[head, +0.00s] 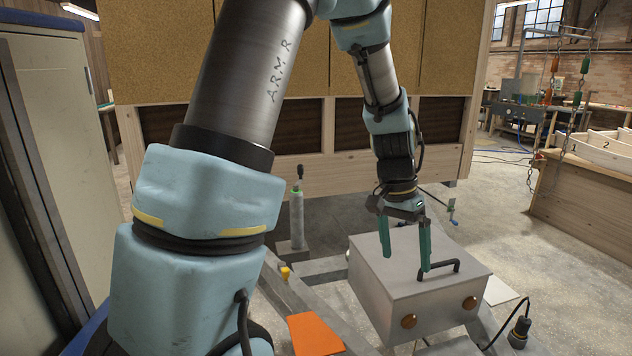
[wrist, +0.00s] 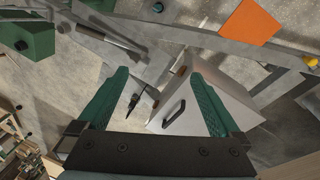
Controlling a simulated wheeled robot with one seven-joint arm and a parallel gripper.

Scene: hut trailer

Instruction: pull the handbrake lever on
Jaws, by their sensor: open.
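My gripper (head: 405,258) hangs pointing down above the grey metal box, with its green fingers apart and nothing between them. In the wrist view its fingers (wrist: 158,80) frame the box edge and floor. A grey bar with a dark grip (wrist: 105,38), which looks like the handbrake lever, lies along the frame at the upper left of the wrist view, beyond the fingertips and apart from them. I cannot make it out in the head view. My arm covers much of the head view's left and middle.
The grey box (head: 400,300) has a black handle (head: 438,270) on its lid. A post with a black top (head: 297,215) stands behind the frame. An orange sheet (head: 315,334) lies left of the box. A cabled black plug (head: 519,332) stands at the right. Open floor lies farther right.

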